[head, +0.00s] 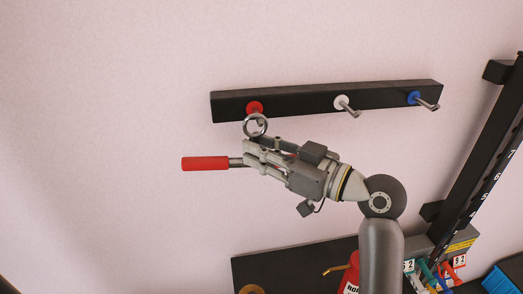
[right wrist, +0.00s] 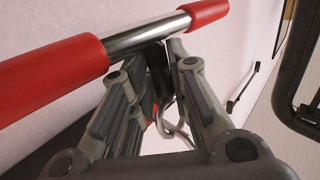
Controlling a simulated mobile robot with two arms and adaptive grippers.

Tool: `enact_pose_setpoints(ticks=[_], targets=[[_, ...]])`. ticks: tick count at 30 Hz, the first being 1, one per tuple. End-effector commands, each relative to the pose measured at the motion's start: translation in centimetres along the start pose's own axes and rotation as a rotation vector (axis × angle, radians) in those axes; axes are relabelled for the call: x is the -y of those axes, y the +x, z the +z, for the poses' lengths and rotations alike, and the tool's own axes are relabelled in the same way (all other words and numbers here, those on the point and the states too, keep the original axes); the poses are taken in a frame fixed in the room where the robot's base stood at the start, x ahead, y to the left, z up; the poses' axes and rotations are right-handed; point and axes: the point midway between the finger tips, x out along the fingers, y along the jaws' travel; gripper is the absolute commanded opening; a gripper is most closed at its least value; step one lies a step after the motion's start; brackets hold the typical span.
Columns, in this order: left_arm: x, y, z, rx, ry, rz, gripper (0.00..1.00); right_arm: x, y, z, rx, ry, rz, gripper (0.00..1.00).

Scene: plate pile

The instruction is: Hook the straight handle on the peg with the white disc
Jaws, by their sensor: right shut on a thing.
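The straight handle has red grips (head: 205,163) and a bare metal shaft (right wrist: 148,37) between them. A metal ring (head: 255,125) stands up above the fingers, just below the red disc (head: 254,107). I cannot tell whether the ring is around that peg or only in front of it. The peg with the white disc (head: 341,101) is in the middle of the black rail, bare, to the right of the ring. My left gripper is not in view.
The black rail (head: 300,100) also carries a bare peg with a blue disc (head: 413,97) at the right. A black numbered upright (head: 487,160) stands at far right. Below are a dark board (head: 295,268), a red container (head: 351,275) and a blue bin (head: 503,278). The left wall is clear.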

Motion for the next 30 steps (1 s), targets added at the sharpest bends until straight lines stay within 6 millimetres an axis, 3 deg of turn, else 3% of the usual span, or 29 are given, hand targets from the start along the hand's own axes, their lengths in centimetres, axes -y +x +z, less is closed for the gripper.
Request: enact_pose_setpoints(ticks=[14, 30], targets=[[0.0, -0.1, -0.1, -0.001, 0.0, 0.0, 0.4, 0.1, 0.1, 0.3, 0.012, 0.002, -0.006, 0.0], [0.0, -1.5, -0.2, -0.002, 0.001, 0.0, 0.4, 0.1, 0.1, -1.8, 0.003, -0.001, -0.003, 0.0]])
